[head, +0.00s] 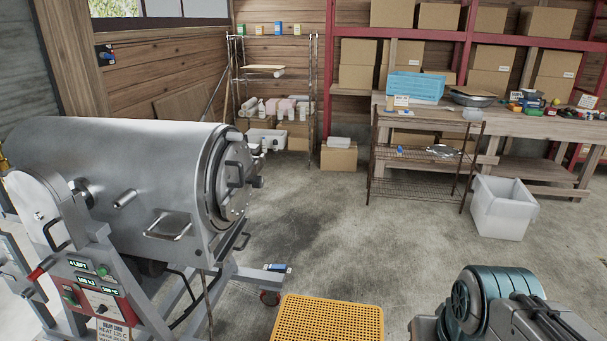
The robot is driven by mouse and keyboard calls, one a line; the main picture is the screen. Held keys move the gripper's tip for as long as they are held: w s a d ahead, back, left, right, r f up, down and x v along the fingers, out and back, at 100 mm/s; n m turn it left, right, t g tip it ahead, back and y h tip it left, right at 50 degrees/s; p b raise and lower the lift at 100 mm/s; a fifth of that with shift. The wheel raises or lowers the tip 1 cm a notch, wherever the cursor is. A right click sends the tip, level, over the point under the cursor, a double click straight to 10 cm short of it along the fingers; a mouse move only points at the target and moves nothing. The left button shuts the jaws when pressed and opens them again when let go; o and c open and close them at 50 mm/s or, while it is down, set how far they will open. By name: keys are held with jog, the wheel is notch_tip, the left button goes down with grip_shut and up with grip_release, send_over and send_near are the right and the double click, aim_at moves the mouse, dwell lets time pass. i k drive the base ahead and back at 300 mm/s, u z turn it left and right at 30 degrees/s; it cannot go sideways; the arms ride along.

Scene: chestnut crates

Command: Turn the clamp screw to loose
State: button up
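A large steel drum machine (130,170) stands at the left on a grey frame. Its round door (225,195) at the right end looks closed. A dark bar handle (234,174) crosses the door, and a small dark knob (257,182) sticks out to its right. This knob may be the clamp screw, but it is too small to tell, and so is whether it is tight or loose. No fingers of my gripper show in the head view. Only part of my arm shows at the bottom right, well apart from the door.
A red control panel (100,302) sits on the machine's frame. A yellow perforated platform (330,318) lies in the front middle. A white bin (503,208), wire cart (418,160) and workbench (535,130) stand at the right. The concrete floor between is mostly clear.

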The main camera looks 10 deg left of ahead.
aim_at(257, 181)
jog(key=z, duration=0.1)
jog(key=i, duration=0.5)
jog(key=u, duration=0.65)
jog(key=i, duration=0.5)
jog(key=u, duration=0.55)
